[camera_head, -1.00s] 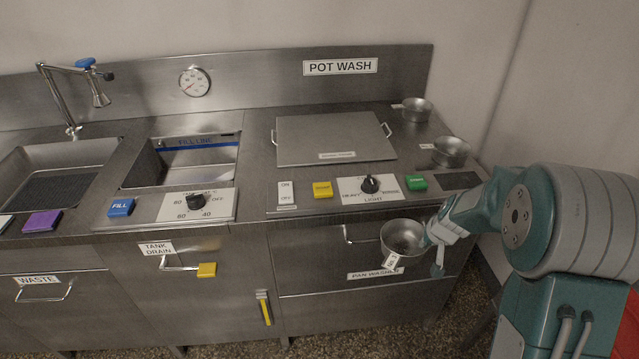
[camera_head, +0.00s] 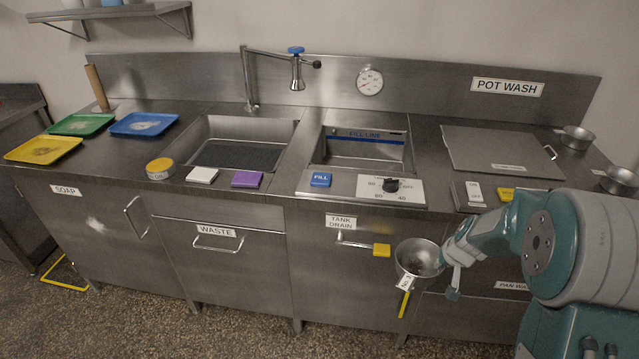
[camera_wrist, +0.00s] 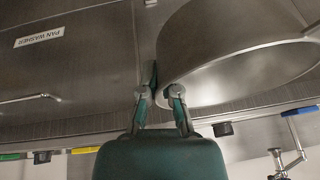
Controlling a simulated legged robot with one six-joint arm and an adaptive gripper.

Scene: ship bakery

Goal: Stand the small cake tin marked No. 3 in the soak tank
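The small round cake tin (camera_head: 418,258) is held in front of the counter, below its front edge. A tag on it (camera_head: 405,282) appears to read No. 3. My gripper (camera_head: 446,256) is shut on the tin's rim at its right side. In the wrist view, the fingers (camera_wrist: 160,104) pinch the wall of the tin (camera_wrist: 240,60). The soak tank (camera_head: 362,150) is a steel basin with a blue FILL LINE band, set in the counter up and left of the tin. It looks empty, though its floor is partly hidden.
The tank drain lever with its yellow end (camera_head: 381,250) sticks out just left of the tin. A dial panel (camera_head: 390,189) and blue FILL button (camera_head: 320,179) stand before the tank. A tap (camera_head: 297,75) and sink (camera_head: 238,150) are to the left. Two tins (camera_head: 574,138) stand at right.

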